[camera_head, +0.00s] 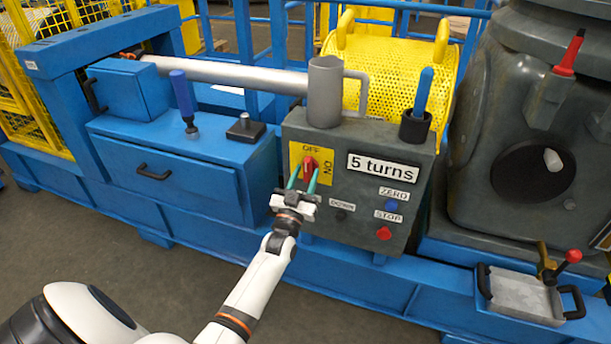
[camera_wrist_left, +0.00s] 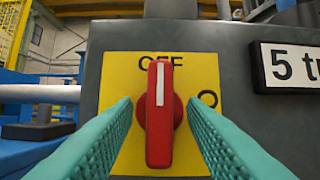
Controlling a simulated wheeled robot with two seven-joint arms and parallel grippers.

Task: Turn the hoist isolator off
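The hoist isolator is a red rotary knob (camera_wrist_left: 159,120) on a yellow plate (camera_wrist_left: 205,72) on the grey control box (camera_head: 330,215). In the wrist view the knob stands upright, its white stripe at the top pointing at the OFF mark. The ON mark is to the right, partly hidden by a finger. The knob (camera_head: 308,164) also shows in the head view. My left gripper (camera_head: 302,177) is open in front of the plate. Its green fingers are on either side of the knob, with visible gaps between them and it. My right gripper is not in view.
The box also carries a "5 turns" label (camera_head: 383,167), a blue ZERO button (camera_head: 391,205), a dark DOWN button (camera_head: 341,215) and a red STOP button (camera_head: 383,233). A grey mug-like cylinder (camera_head: 325,95) stands on top. A blue drawer unit (camera_head: 170,165) is left of the box.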

